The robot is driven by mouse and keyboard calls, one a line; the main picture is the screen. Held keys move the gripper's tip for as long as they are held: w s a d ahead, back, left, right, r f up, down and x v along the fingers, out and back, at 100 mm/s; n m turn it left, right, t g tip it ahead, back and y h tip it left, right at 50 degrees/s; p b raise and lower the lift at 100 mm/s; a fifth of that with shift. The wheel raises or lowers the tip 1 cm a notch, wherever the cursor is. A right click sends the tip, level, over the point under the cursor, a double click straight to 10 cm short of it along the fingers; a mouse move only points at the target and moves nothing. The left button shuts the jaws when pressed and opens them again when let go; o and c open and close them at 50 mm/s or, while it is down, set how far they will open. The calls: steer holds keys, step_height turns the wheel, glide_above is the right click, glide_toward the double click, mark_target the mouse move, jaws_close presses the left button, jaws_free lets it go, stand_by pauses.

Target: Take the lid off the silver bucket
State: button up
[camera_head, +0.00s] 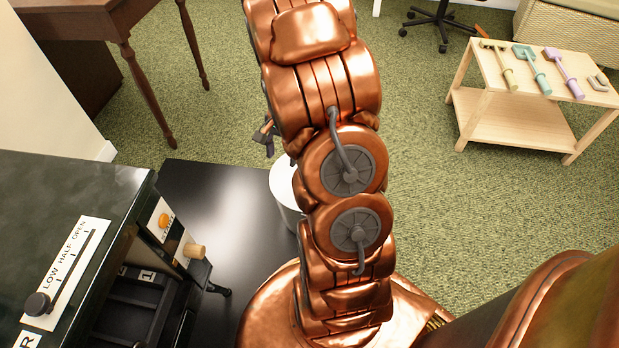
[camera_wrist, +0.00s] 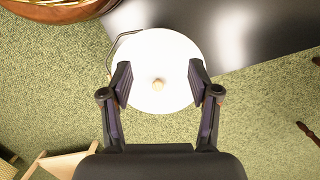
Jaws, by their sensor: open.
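The silver bucket (camera_head: 284,186) stands at the edge of a dark panel in the head view, partly hidden behind my arm. In the wrist view its round pale lid (camera_wrist: 160,48) is seen from above, with a small wooden knob (camera_wrist: 158,84) in the middle. A thin dark wire handle (camera_wrist: 112,50) curves out at the bucket's left side. My gripper (camera_wrist: 160,80) is open above the lid, one finger on each side of the knob and apart from it. The height between fingers and lid is hard to tell. In the head view my arm mostly hides the gripper.
A black unit with a slider (camera_head: 38,303) and wooden knob (camera_head: 194,251) stands left of the bucket. The dark panel (camera_head: 205,190) lies between them. A brown table (camera_head: 75,20) is behind. A light wood table (camera_head: 490,100) with tools stands right; green carpet between is clear.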

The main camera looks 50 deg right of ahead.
steer(key=d+f+m, duration=0.2)
steer(key=d+f, duration=0.2)
steer(key=d+f+m, duration=0.2)
steer(key=d+f, duration=0.2)
steer(key=w+d+f+m+t, duration=0.1)
steer(key=d+f, duration=0.3)
steer(key=d, duration=0.1)
steer(key=shift+m+b, duration=0.3)
steer(key=shift+m, duration=0.1)
steer(key=shift+f, duration=0.35)
step_height(320, 180, down, 2)
steer(key=shift+f+b, duration=0.1)
steer(key=shift+b, duration=0.3)
steer(key=shift+w+a+f+b, duration=0.15)
steer(key=shift+f+b, duration=0.2)
steer(key=shift+f, duration=0.55)
steer(key=shift+w+a+f+b, duration=0.15)
steer(key=shift+f+b, duration=0.25)
steer(key=shift+f, duration=0.45)
steer(key=shift+w+f+b, duration=0.2)
steer(key=shift+f+b, duration=0.15)
steer(key=shift+f, duration=0.55)
steer(key=shift+r, duration=0.1)
jaws_close()
